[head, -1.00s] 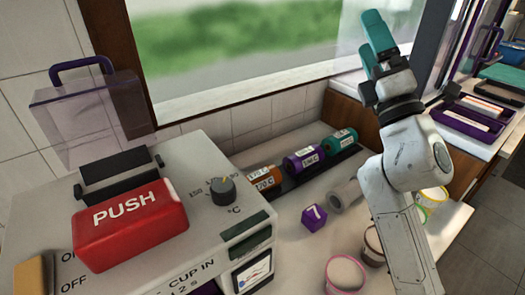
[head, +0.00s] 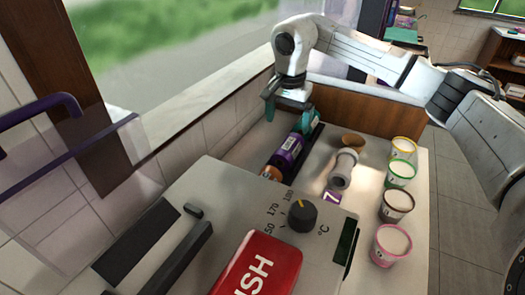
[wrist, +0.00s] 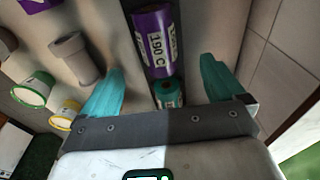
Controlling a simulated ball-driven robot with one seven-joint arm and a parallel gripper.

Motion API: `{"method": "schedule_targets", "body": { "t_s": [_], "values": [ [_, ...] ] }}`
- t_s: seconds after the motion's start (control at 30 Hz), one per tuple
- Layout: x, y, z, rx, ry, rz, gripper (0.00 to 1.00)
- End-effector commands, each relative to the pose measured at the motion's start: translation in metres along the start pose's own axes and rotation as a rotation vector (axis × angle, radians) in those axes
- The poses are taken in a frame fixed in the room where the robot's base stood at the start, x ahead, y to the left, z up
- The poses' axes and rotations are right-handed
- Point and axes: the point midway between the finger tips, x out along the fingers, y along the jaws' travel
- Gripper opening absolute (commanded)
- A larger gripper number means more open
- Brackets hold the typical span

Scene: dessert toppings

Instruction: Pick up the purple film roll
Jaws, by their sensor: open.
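The purple film roll (head: 287,154) lies in a dark holder along the wall, its label turned up. In the wrist view the purple film roll (wrist: 153,40) reads "190 C" and sits ahead of my fingers, between their lines. My gripper (head: 287,116) is at the far end of the holder, above the row. In the wrist view my gripper (wrist: 162,65) has its two teal fingers spread wide with nothing clamped between them. A teal roll (wrist: 168,94) lies between the fingers, nearer the palm. The near end of the row is partly hidden by the machine.
An orange roll (head: 270,173) lies at the near end of the row. Several cups, including a pink one (head: 390,245), line the counter's right side. The machine (head: 225,215) fills the foreground.

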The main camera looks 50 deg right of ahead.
Motion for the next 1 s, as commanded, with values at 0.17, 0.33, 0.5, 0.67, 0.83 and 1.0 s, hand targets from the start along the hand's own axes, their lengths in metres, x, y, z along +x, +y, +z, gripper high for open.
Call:
{"method": "schedule_targets", "body": {
  "t_s": [0.17, 0.33, 0.5, 0.67, 0.83, 1.0],
  "values": [
    [0.013, 0.012, -0.009, 0.002, 0.019, 0.042, 0.96],
    [0.039, 0.012, -0.009, 0.003, 0.016, 0.038, 0.96],
    [0.054, 0.012, -0.009, 0.002, 0.018, 0.036, 0.96],
    [0.064, 0.010, -0.007, 0.002, 0.015, 0.035, 0.96],
    [0.088, 0.009, -0.005, 0.002, 0.013, 0.036, 0.96],
    [0.105, 0.009, -0.006, 0.001, 0.016, 0.035, 0.96]
  ]
}}
